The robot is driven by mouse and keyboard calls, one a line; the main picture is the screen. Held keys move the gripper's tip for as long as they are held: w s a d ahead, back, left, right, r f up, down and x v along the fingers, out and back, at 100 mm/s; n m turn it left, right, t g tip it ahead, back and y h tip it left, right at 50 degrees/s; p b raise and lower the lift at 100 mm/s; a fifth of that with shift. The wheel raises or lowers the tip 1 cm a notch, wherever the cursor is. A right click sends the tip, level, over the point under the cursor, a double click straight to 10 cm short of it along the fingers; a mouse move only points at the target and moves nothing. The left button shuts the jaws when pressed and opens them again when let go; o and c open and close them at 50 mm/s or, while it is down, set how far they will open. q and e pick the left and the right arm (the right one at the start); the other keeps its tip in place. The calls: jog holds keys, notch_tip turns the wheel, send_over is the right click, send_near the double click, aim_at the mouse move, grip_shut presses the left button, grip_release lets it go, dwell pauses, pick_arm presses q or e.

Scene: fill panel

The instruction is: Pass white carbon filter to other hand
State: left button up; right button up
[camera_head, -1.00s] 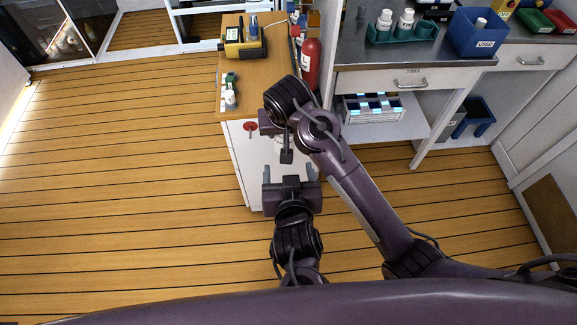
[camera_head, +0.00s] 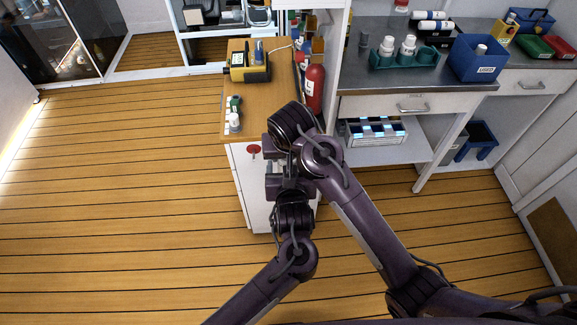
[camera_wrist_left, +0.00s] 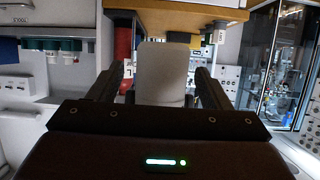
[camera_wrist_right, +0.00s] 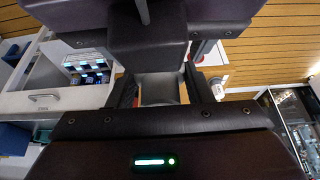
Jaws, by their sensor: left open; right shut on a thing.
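The white carbon filter (camera_wrist_left: 162,72) is a pale cylinder standing between the spread fingers of my left gripper (camera_wrist_left: 160,85) in the left wrist view. My left gripper is open around it. In the right wrist view the filter (camera_wrist_right: 158,88) shows between the fingers of my right gripper (camera_wrist_right: 160,92), which is shut on it. The dark body of my left gripper fills the top of that view, close in front. In the head view both grippers meet before the wooden-topped cabinet (camera_head: 236,185), and my right wrist hides most of the filter.
The wooden counter holds a yellow device (camera_head: 250,68) and small bottles (camera_head: 234,121). A red fire extinguisher (camera_head: 314,88) stands beside it. A metal bench (camera_head: 350,75) at right bears a green bottle rack (camera_head: 404,60) and a blue bin (camera_head: 478,60). The floor at left is clear.

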pick_arm(q)
jog(key=c, duration=1)
jog(key=shift+c, duration=0.5)
pick_arm(e)
jog(key=o, duration=1.1)
